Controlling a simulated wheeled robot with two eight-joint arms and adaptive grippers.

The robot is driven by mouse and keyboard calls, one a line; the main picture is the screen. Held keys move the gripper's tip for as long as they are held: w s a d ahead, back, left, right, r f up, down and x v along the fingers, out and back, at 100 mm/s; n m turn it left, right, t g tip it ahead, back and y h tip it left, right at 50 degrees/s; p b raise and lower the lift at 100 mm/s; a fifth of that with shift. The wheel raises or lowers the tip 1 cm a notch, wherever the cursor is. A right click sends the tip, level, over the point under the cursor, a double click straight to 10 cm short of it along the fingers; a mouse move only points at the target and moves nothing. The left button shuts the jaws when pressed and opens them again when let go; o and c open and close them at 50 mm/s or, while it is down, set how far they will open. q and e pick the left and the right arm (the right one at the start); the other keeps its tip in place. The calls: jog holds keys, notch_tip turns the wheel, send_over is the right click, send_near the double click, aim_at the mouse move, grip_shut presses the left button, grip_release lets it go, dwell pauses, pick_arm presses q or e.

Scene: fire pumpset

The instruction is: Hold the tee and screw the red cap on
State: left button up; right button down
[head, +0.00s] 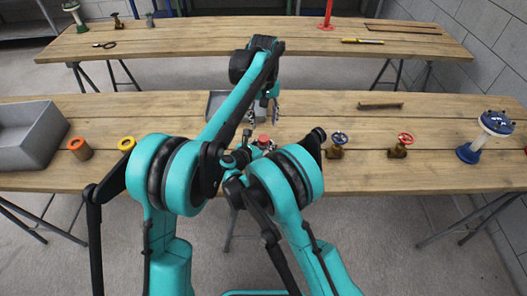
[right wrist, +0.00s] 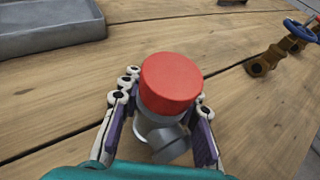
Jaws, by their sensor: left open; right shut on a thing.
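The grey tee (right wrist: 160,138) is between the fingers of my right gripper (right wrist: 160,115) in the right wrist view. My right gripper is shut on it. The round red cap (right wrist: 170,84) sits at the upper end of the tee, above the pads. I cannot tell how far it is threaded. In the head view the red cap (head: 263,139) shows small near the middle of the near table, with my arms hiding most of the tee. My left gripper (head: 263,113) is open and empty, just beyond and above the cap, its fingers apart.
A shallow grey tray (head: 216,105) lies behind my left arm. A grey bin (head: 28,138), an orange ring part (head: 80,148) and a yellow-topped part (head: 127,144) stand at left. A blue-handled valve (head: 337,146), a red-handled valve (head: 400,146) and a blue stand (head: 484,138) are at right.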

aim_at(263, 138)
pick_arm(q)
jog(key=n, duration=0.7)
jog(key=shift+n, duration=0.3)
jog(key=n, duration=1.6)
jog(key=shift+s+n, duration=0.1)
jog(key=shift+n, duration=0.3)
jog(key=shift+f, duration=4)
